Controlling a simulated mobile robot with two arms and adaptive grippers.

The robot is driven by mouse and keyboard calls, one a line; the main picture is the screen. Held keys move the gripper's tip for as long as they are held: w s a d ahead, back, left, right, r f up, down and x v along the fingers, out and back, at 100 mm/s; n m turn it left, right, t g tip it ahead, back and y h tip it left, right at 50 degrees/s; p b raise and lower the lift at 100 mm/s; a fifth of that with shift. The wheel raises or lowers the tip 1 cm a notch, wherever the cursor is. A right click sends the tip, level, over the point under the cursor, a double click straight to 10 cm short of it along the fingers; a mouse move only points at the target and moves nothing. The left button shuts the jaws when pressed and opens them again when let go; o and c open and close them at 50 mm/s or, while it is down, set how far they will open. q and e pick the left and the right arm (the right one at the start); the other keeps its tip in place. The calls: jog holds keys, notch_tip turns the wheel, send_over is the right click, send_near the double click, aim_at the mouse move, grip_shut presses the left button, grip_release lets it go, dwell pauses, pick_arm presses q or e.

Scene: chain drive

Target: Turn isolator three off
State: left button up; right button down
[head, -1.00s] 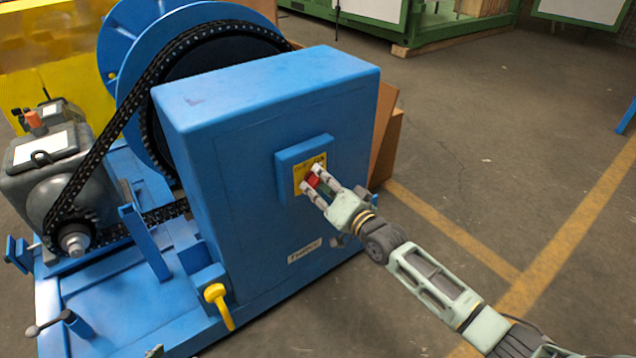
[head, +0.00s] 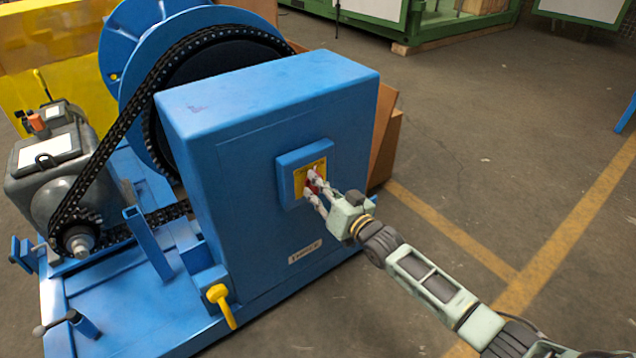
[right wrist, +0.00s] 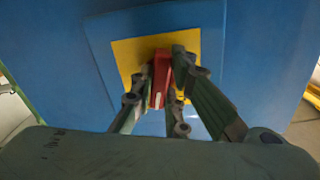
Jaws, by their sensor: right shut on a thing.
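The isolator is a red handle (head: 315,182) on a yellow plate (head: 300,181), set on a raised blue panel on the front of a blue cabinet (head: 240,180). A small pale label (head: 304,251) sits lower on that face; it seems to read "THREE". My right gripper (head: 310,185) reaches in from the right and is shut on the red handle. In the right wrist view the red handle (right wrist: 160,78) stands between the fingers, slightly tilted from upright in the picture. The fingers partly hide the handle and plate. My left gripper is not in view.
A yellow lever (head: 221,304) sticks out at the cabinet's lower left. A chain (head: 100,150) runs from a grey motor (head: 50,160) to a large blue drum (head: 135,60).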

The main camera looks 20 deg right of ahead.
jog(key=n+p, duration=0.1)
jog(key=n, duration=0.1)
jog(key=shift+n, duration=0.4)
jog(key=n+p, duration=0.1)
jog(key=n, duration=0.3)
jog(key=shift+n, duration=1.4)
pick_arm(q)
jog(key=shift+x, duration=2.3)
pick_arm(e)
jog(key=shift+n, duration=1.1)
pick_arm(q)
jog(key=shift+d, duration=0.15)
pick_arm(e)
jog(key=shift+f, duration=0.1)
jog(key=c, duration=1.7)
grip_release()
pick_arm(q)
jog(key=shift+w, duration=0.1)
pick_arm(e)
jog(key=v, duration=1.2)
